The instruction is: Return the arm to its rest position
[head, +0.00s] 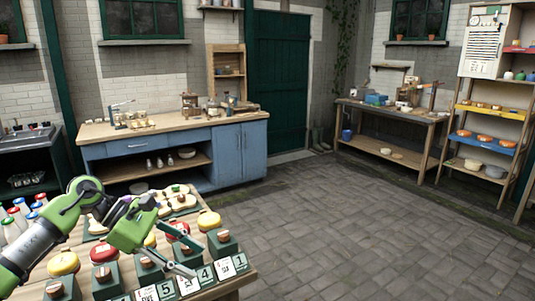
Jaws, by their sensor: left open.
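My right arm and gripper do not show.
On the table are a yellow-topped item (209,220), a red-topped one (103,250) and bottles with coloured caps (22,206). A blue cabinet (240,155) stands behind, a workbench (389,116) and shelf rack (488,130) at right. The paved floor (345,225) is clear.

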